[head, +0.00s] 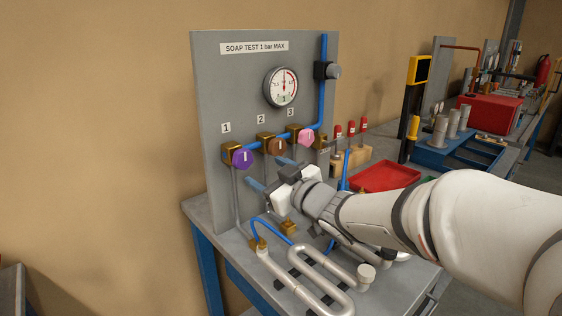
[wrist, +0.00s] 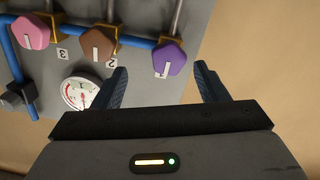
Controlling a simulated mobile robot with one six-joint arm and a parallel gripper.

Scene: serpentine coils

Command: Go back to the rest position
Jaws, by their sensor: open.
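My gripper (head: 268,174) is in front of the grey test panel (head: 215,85), below the row of valve knobs. It is open and empty; its two blue fingers (wrist: 161,75) stand apart in the wrist view. The purple knob (head: 238,157), marked 1, is up and left of the fingers. The brown knob (head: 275,147) is marked 2 and the pink knob (head: 306,137) is marked 3. In the upside-down wrist view, the purple knob (wrist: 168,59) is beyond the gap between the fingers, apart from them.
A gauge (head: 281,87) is above the knobs. Bent metal coils (head: 320,275) and a blue hose (head: 277,230) lie on the bench under my arm. A red tray (head: 385,176) and red-handled tools (head: 350,128) are to the right. Free space is left of the panel.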

